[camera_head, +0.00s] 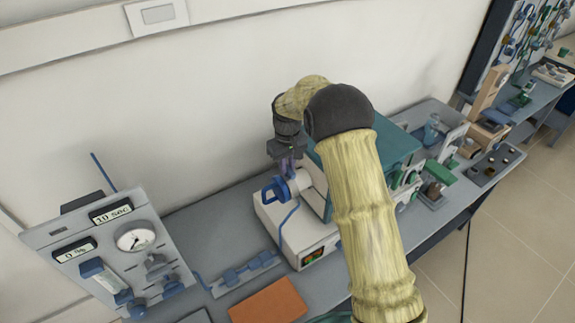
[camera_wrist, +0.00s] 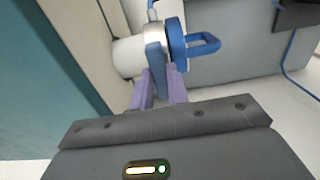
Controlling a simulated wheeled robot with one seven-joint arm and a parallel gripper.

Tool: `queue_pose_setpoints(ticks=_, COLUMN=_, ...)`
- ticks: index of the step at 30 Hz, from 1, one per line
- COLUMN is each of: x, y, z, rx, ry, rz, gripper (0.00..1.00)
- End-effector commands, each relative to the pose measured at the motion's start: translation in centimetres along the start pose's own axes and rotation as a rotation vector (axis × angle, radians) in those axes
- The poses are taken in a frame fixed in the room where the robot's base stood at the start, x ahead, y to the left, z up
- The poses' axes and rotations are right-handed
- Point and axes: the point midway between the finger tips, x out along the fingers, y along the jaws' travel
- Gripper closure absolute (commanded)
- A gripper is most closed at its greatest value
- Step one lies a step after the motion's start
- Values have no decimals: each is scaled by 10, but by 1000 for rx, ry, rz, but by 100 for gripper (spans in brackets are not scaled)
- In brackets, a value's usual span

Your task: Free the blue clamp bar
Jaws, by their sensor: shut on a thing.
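The blue clamp bar (camera_wrist: 155,60) is a flat upright bar across the front of a white tube end (camera_wrist: 127,57) in the wrist view. My gripper (camera_wrist: 161,82) has its two purple fingers on either side of the bar's lower end and is shut on it. A blue ring (camera_wrist: 176,40) with a loop handle (camera_wrist: 207,45) sits right beside the bar. In the head view my gripper (camera_head: 287,168) reaches down to the blue clamp parts (camera_head: 273,191) at the tube end. The bar itself is hard to make out there.
The white furnace base (camera_head: 300,232) and teal housing (camera_head: 385,150) stand beside the tube. A gauge panel (camera_head: 110,245) stands at left, and an orange-brown mat (camera_head: 268,302) lies in front. A blue hose (camera_head: 284,222) hangs close by. The wall is behind.

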Motion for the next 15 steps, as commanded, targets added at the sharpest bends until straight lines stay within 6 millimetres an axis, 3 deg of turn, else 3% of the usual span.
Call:
queue_pose_setpoints(ticks=14, x=-3, y=1, z=-2, rx=18, ry=8, rz=2, gripper=100)
queue_pose_setpoints(ticks=15, x=-3, y=1, z=-2, rx=18, ry=8, rz=2, gripper=76)
